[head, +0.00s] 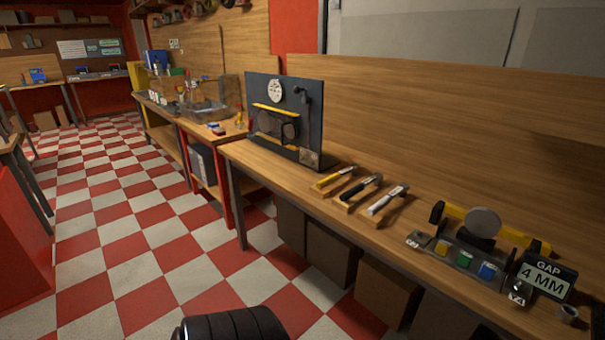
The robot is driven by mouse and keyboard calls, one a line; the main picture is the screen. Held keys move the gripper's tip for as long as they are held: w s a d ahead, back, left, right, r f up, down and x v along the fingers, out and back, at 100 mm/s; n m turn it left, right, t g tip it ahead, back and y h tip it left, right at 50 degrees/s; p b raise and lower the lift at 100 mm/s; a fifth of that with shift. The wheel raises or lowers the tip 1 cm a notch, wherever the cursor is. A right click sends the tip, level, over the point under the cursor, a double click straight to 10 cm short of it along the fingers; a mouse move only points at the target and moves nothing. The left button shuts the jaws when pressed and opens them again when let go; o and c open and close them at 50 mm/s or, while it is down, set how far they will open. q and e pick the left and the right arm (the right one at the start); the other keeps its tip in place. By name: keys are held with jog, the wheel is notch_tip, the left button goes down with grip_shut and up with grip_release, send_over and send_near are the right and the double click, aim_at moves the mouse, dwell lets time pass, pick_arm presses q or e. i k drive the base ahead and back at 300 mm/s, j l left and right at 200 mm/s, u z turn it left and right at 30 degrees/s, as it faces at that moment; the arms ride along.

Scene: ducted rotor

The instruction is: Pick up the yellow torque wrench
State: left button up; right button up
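The yellow torque wrench (334,178) appears to be the yellow-handled tool at the left end of a row of three tools on the wooden workbench (262,158). It lies on a small wooden rest. A black-handled tool (358,187) and a white-handled tool (386,199) lie to its right on similar rests. Neither of my grippers shows in the head view. A black ribbed part at the bottom edge looks like mine, but no fingers are seen on it. Nothing covers the yellow tool.
A dark upright panel (262,96) stands left of the tools. To the right are a yellow-armed device with a grey disc (483,222), a strip of coloured blocks (464,258) and a "GAP 4 MM" sign (546,276). Boxes (390,290) sit under the bench. The checkered floor (150,240) at left is clear.

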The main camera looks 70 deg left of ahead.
aim_at(354, 168)
jog(key=u, duration=1.8)
jog(key=i+l+z, duration=0.25)
jog(key=i, duration=0.2)
